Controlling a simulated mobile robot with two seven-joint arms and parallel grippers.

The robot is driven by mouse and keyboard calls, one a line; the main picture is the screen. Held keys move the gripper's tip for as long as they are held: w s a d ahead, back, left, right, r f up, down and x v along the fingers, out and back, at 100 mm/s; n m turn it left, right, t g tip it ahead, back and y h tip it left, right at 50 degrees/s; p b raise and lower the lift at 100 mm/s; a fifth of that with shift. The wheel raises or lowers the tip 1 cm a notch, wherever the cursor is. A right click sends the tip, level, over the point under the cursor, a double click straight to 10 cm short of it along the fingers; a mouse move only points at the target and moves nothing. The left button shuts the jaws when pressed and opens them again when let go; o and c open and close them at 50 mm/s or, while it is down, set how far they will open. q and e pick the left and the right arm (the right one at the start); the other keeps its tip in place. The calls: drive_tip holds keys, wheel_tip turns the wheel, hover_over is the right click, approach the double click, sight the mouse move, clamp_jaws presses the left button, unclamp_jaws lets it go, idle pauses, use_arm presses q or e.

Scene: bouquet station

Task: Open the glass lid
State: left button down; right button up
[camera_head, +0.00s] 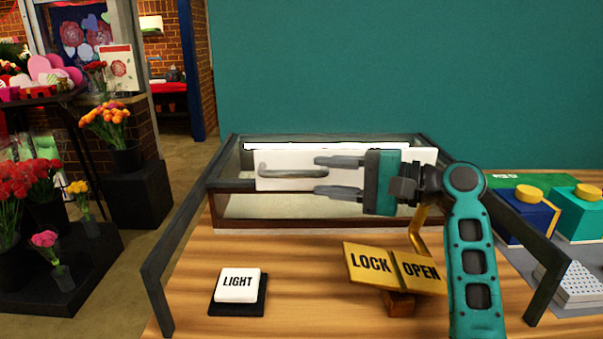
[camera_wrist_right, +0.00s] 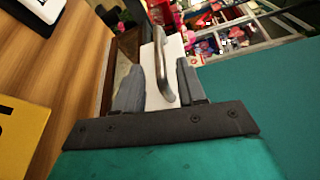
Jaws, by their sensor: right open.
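The glass lid (camera_head: 290,205) belongs to a dark-framed case at the back of the wooden table. A grey bar handle (camera_head: 285,173) sits on its white panel (camera_head: 275,155); the handle also shows in the right wrist view (camera_wrist_right: 162,68). My right gripper (camera_head: 318,176) is open in front of the panel, fingers pointing left. The handle's near end lies between the fingertips, with gaps visible in the wrist view (camera_wrist_right: 162,72). Whether either finger touches it I cannot tell. A yellow LOCK/OPEN sign (camera_head: 370,263) stands below my right arm. My left gripper is not in view.
A white LIGHT button (camera_head: 238,284) is on the table front left. Blue and green boxes with yellow knobs (camera_head: 532,193) and a white perforated block (camera_head: 568,284) stand at right. Dark rails (camera_head: 152,285) flank the table. Flowers stand at left.

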sight(311, 175)
drive_tip(key=x, duration=0.5)
drive_tip(key=shift+a, duration=0.15)
clamp_jaws()
idle(0.4)
